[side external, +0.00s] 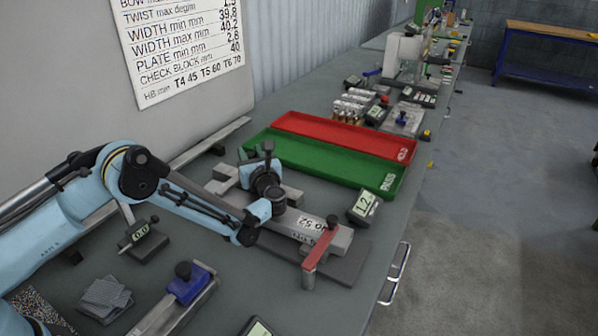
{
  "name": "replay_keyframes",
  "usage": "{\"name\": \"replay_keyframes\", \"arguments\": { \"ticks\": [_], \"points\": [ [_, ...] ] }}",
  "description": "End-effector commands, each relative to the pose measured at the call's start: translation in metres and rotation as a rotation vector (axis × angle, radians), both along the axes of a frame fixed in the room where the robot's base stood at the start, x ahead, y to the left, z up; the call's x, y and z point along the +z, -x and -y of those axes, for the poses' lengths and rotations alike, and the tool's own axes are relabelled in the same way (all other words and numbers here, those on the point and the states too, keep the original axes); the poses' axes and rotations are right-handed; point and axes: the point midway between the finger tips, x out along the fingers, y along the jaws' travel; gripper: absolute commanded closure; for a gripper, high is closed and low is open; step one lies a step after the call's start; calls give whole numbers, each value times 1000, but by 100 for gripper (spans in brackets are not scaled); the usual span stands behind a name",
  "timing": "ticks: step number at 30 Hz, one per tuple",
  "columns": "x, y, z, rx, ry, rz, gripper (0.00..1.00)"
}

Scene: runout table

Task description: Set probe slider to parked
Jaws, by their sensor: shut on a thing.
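My gripper (257,172) is at the far end of my light-blue arm, beside the near end of the green tray. It appears shut on a small dark-knobbed part (268,147), which I take to be the probe slider. My wrist hides most of that part, so its position along its travel cannot be read. A pale grey metal bar (305,226) with a printed label lies on a dark plate just right of and below my wrist. A red clamp arm (321,247) crosses the bar's right end.
A green PASS tray (392,181) and a red tray (405,150) lie behind. A small display (364,205) reads 1.2. A blue block with a black knob (190,283) sits on a rail in front.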

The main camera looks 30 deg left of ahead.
Motion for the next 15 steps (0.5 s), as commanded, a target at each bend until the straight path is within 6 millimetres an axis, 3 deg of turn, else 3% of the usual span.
{"name": "replay_keyframes", "arguments": {
  "ticks": [5,15],
  "points": [
    [0,1,-7,4,-1,0,100],
    [0,0,-86,5,-3,0,100]
  ]
}}
